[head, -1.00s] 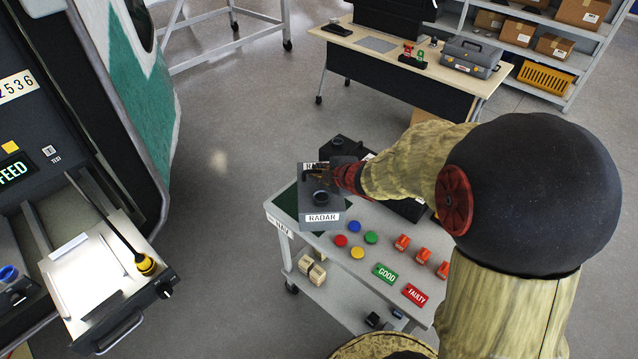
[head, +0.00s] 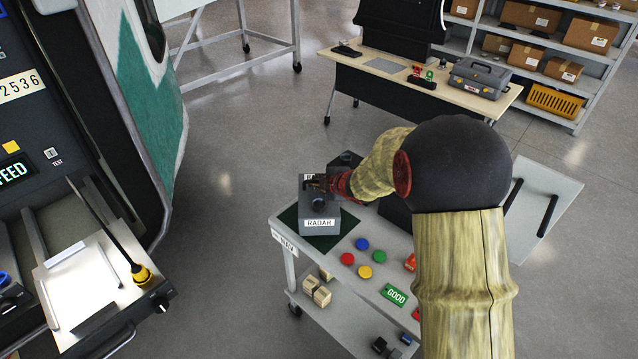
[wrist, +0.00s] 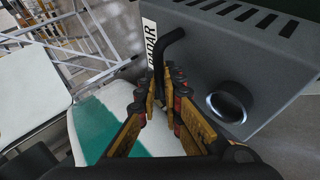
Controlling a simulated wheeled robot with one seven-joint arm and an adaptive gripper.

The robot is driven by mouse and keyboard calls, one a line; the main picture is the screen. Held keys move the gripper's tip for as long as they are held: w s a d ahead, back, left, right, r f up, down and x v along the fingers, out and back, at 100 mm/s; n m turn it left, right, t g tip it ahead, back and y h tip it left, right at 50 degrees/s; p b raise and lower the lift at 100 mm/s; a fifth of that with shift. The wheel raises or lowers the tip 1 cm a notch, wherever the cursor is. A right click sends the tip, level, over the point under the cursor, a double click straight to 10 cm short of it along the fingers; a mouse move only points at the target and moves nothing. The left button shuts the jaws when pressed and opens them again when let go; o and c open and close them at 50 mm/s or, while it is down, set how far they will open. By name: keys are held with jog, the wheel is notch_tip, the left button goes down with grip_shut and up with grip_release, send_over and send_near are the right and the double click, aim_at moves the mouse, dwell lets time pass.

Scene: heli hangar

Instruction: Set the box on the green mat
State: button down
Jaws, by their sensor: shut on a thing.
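The grey box (head: 320,213) has a white RADAR label on its front and a dark round knob or port. It is over the dark green mat (head: 288,215) at the left end of the cart top, and mat shows to its left, right and front. Whether its base touches the mat I cannot tell. My gripper (head: 318,184) is at the top of the box. In the wrist view my gripper (wrist: 162,98) is shut on the box's bent black handle, with the grey box (wrist: 215,60) beyond the fingers.
The cart top also holds coloured round buttons (head: 362,244) and a green GOOD plate (head: 395,295). Wooden blocks (head: 318,293) sit on its lower shelf. An open panel drawer (head: 105,290) is at the left. A desk (head: 420,80) stands behind, with clear floor between.

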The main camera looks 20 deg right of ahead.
aim_at(318, 192)
jog(key=shift+w+f+b, duration=0.15)
jog(key=shift+f+b, duration=0.5)
jog(key=shift+f, duration=0.8)
jog(key=c, duration=2.4)
grip_release()
jog(key=shift+f, duration=0.15)
jog(key=o, duration=0.4)
jog(key=shift+o, duration=0.2)
